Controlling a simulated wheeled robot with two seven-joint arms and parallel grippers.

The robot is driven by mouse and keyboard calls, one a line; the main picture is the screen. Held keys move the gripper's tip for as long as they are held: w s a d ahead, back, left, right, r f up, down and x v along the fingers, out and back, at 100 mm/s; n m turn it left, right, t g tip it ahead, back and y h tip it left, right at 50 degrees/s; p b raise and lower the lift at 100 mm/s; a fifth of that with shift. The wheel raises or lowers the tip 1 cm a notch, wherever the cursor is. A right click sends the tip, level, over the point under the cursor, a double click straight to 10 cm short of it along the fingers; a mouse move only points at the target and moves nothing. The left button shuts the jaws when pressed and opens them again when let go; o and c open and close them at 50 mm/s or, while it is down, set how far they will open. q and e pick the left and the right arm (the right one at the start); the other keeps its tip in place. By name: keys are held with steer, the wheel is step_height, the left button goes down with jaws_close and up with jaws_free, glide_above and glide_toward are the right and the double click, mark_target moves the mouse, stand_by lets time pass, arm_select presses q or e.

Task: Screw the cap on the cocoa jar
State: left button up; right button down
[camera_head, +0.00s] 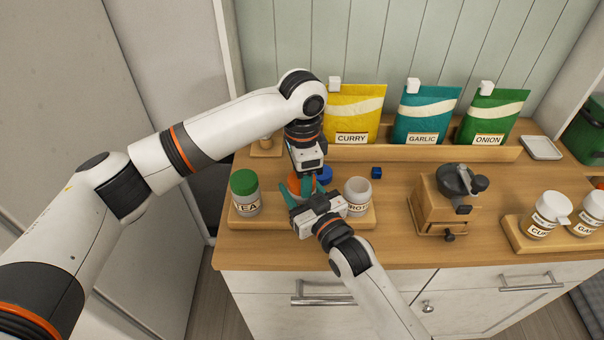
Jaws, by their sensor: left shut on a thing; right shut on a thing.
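The middle jar position on the wooden tray is mostly covered by my two grippers, so the cocoa jar and its label cannot be read. An orange cap (294,181) shows there between the fingers. My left gripper (308,182) reaches down from above and is shut at the orange cap. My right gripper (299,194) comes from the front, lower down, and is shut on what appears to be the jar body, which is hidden. Whether the cap sits level on the jar cannot be told.
On the tray (359,223), a green-capped TEA jar (246,196) stands left and an uncapped-looking white jar (357,198) right. A blue round piece (324,174) and a small blue cube (376,172) lie behind. A grinder (436,205) stands right; bags line the back.

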arm_select(q)
steer(key=m, duration=0.3)
steer(key=shift+a, duration=0.15)
arm_select(e)
steer(key=shift+f, duration=0.1)
arm_select(q)
steer(key=o, duration=1.2)
step_height(320, 180, up, 12)
steer(key=shift+w+f, duration=0.1)
arm_select(e)
steer(key=shift+c, duration=2.4)
jaws_free()
steer(key=shift+s+d, duration=0.1)
steer(key=shift+s, duration=0.05)
